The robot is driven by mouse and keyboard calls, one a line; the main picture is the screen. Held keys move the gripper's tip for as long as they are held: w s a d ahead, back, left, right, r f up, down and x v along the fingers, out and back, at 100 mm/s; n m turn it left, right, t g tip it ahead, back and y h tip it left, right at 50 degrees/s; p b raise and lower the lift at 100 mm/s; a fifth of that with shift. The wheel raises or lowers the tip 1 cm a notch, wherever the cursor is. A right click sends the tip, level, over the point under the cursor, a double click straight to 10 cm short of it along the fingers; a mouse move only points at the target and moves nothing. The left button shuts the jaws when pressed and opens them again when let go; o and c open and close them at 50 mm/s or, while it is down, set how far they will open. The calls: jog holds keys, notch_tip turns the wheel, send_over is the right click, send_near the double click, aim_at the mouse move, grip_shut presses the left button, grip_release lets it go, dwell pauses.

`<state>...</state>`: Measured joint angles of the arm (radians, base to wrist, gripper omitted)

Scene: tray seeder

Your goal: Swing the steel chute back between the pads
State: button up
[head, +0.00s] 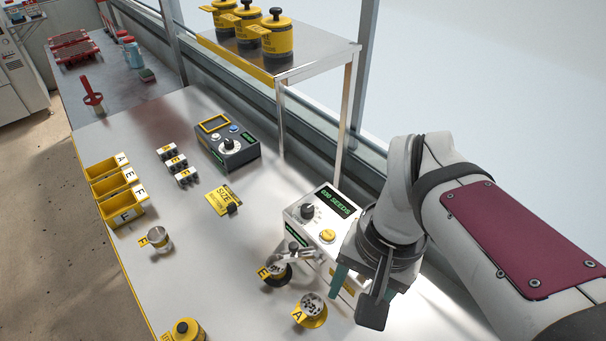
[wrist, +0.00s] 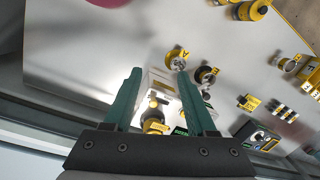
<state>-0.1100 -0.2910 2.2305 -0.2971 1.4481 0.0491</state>
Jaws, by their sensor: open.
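The steel chute (head: 297,253) juts from the front of the white seed counter (head: 325,213). In the head view its outer end is over or close beside the cup on the pad marked E (head: 263,272). The pad marked A (head: 308,318) lies nearer the camera and holds a cup of dark seeds (head: 312,303). My gripper (head: 352,303) hangs to the right of the chute, near the counter, open and empty. In the wrist view my gripper's two teal fingers (wrist: 159,72) are apart, with the counter between and beyond them. The chute is hard to make out there.
A steel shelf (head: 300,62) with yellow jars stands behind the counter. A dark size box (head: 228,145), a yellow size card (head: 223,200), yellow bins (head: 130,218), a lone cup (head: 158,239) and a yellow jar (head: 186,330) stand to the left. The bench between is mostly clear.

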jog(key=w+a+r+n, duration=0.1)
jog(key=w+a+r, duration=0.15)
jog(key=w, duration=0.45)
jog(key=n+h, duration=0.1)
send_over(293, 245)
jog(key=f, duration=0.1)
notch_tip(293, 245, down, 16)
jog(key=shift+r, duration=0.15)
grip_shut()
jog(key=shift+r, duration=0.1)
